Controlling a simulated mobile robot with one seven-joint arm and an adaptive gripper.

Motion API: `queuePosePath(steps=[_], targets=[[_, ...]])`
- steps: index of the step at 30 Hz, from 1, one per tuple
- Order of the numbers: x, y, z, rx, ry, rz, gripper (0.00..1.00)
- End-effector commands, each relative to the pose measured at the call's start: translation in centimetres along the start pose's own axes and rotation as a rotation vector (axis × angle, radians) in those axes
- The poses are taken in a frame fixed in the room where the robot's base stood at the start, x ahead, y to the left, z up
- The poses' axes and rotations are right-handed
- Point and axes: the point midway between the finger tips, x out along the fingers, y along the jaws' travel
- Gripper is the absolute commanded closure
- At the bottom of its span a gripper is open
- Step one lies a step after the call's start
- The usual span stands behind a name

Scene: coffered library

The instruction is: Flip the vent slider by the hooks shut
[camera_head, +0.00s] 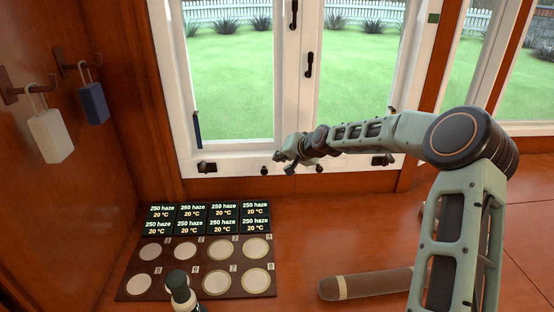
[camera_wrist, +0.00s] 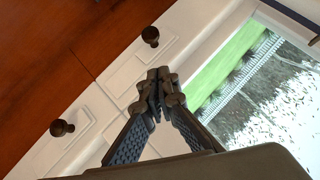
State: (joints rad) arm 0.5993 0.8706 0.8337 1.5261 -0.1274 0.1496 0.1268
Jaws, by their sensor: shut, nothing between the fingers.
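Two dark knobs stand on pale plates on the white bottom rail of the window; in the wrist view one knob is at upper left (camera_wrist: 150,36) and the other at lower left (camera_wrist: 62,128). In the head view a small dark knob (camera_head: 264,171) sits on the rail, on the hooks' side of my gripper. I cannot tell for sure which is the vent slider. My gripper (camera_head: 281,157) is shut and empty in front of the rail. Its closed fingertips (camera_wrist: 158,82) appear beside the knobs, apparently touching neither. The wall hooks (camera_head: 20,88) are at far left.
A white tag (camera_head: 50,137) and a blue tag (camera_head: 93,103) hang from the hooks. A dark latch (camera_head: 207,167) projects near the window's left corner. Below lie a labelled board with round pads (camera_head: 130,285), a dark bottle (camera_head: 180,290) and a brown roll (camera_head: 365,284).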

Motion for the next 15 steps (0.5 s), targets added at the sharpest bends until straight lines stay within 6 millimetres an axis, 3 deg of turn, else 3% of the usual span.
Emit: queuePosePath(steps=[1,6,15], targets=[[-1.5,-0.1,-0.3,-0.001,0.003,0.001,1.0],[-4.7,-0.1,-0.2,0.001,0.002,0.001,1.0],[-7.6,-0.1,0.0,0.0,0.0,-0.001,1.0]])
